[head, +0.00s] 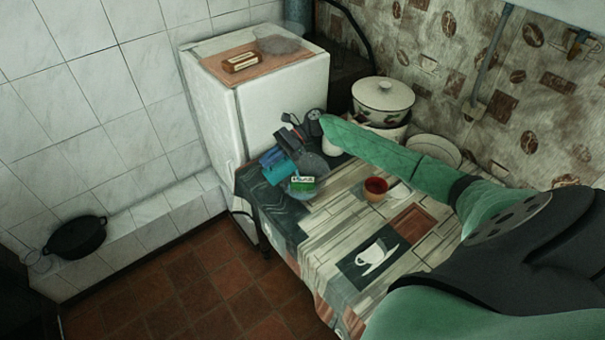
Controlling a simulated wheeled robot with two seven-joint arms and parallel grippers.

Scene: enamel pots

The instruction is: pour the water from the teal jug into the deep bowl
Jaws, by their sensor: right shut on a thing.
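A teal object (279,163), probably the teal jug, is at the far left corner of the table, partly hidden by dark gripper parts. My right arm reaches in from the right, and its dark gripper (289,143) is shut at the teal object. The water inside cannot be seen. A grey round vessel (314,164) is close beside it; I cannot tell whether it is the deep bowl. My left gripper is not in view.
A white fridge (275,108) stands behind. A black pot (76,237) is on the tiled ledge. The table's front is clear.

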